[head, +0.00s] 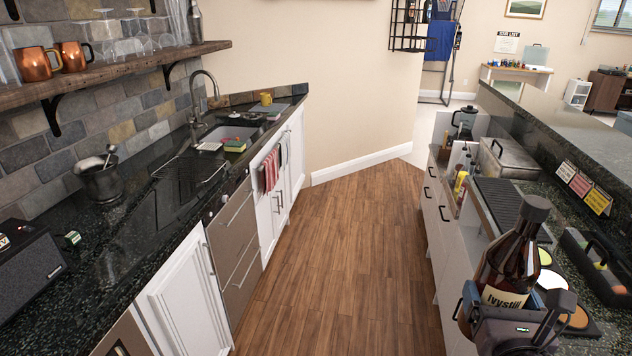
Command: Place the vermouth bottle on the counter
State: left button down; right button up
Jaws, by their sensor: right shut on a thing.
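A dark brown bottle (510,262) with a black cap and a cream label reading "Ivystill" stands nearly upright, slightly tilted, at the lower right. I take it as the vermouth bottle; the word vermouth does not show. My right gripper (514,308) is shut around its lower part, and the gripper hides the bottle's base. I cannot tell whether the base touches anything. A dark speckled counter (128,232) runs along the left wall, with bare room near its front edge. Another dark counter (545,203) lies on the right, behind the bottle. My left gripper is out of view.
On the right are a metal pan (508,158), a ribbed mat (497,200), a caddy (597,262) and several round garnish containers. The wooden floor (340,260) between is clear.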

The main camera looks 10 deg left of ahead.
aim_at(169, 208)
jog(key=i, duration=1)
jog(key=i+u, duration=0.15)
jog(key=u, duration=0.25)
jog(key=i+u, duration=0.1)
jog(key=u, duration=2.35)
